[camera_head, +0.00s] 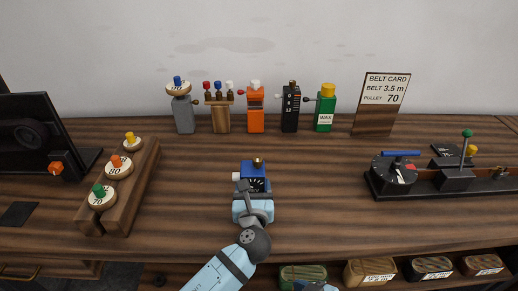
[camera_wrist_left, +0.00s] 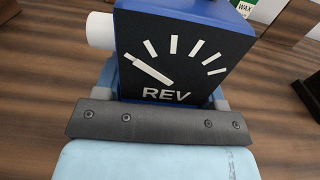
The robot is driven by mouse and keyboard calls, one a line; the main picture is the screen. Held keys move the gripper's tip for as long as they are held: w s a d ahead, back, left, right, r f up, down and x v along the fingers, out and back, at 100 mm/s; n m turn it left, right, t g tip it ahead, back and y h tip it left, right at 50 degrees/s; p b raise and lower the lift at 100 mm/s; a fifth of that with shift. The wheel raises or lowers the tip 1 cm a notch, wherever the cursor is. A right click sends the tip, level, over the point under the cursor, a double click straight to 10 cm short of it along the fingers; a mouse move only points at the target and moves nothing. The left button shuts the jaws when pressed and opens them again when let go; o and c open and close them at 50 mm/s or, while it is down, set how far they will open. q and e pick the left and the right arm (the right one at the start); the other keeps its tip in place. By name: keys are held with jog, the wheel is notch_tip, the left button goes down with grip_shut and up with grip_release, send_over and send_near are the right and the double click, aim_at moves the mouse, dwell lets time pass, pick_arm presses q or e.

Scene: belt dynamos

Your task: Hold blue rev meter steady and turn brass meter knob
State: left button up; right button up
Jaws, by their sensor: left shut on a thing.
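The blue rev meter (camera_head: 253,173) stands near the middle of the table, with a black dial face and a white stub on its left side. A brass knob (camera_head: 257,162) sits on its top. My left gripper (camera_head: 253,193) is shut on the meter from the front, below the dial. In the left wrist view the meter (camera_wrist_left: 185,55) fills the top, with REV and white tick marks on its face; the needle points up and left. The knob is out of that view. My right gripper is not clearly in view; a pale blue part shows at the bottom edge.
A wooden rack (camera_head: 122,195) with numbered pulleys is at left. Several small devices, including an orange one (camera_head: 256,110), line the back beside the belt card (camera_head: 386,92). A black base (camera_head: 420,186) with a lever stands at right. Bare table surrounds the meter.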

jog(key=s+a+r+n+g+y, duration=0.2)
jog(key=s+a+r+n+g, duration=0.25)
jog(key=r+n, duration=0.25)
jog(key=s+a+r+n+g+y, duration=0.2)
jog(key=s+a+r+n+g, duration=0.1)
jog(key=a+r+n+g, duration=0.3)
notch_tip(320, 180, up, 20)
jog(key=n+t+h, duration=0.2)
jog(key=t+h, duration=0.5)
jog(key=t, duration=0.1)
send_over(259, 159)
jog(key=w+a, duration=0.1)
jog(key=a, duration=0.3)
jog(key=w+d+f+g+h, duration=0.1)
jog(key=d+f+g, duration=0.1)
jog(key=d+g, duration=0.6)
jog(key=shift+n+t, duration=0.25)
jog(key=shift+n, duration=0.15)
jog(key=x, duration=1.1)
jog(key=shift+w+d+f, duration=0.1)
jog(key=shift+d+f, duration=0.05)
jog(key=shift+f, duration=0.05)
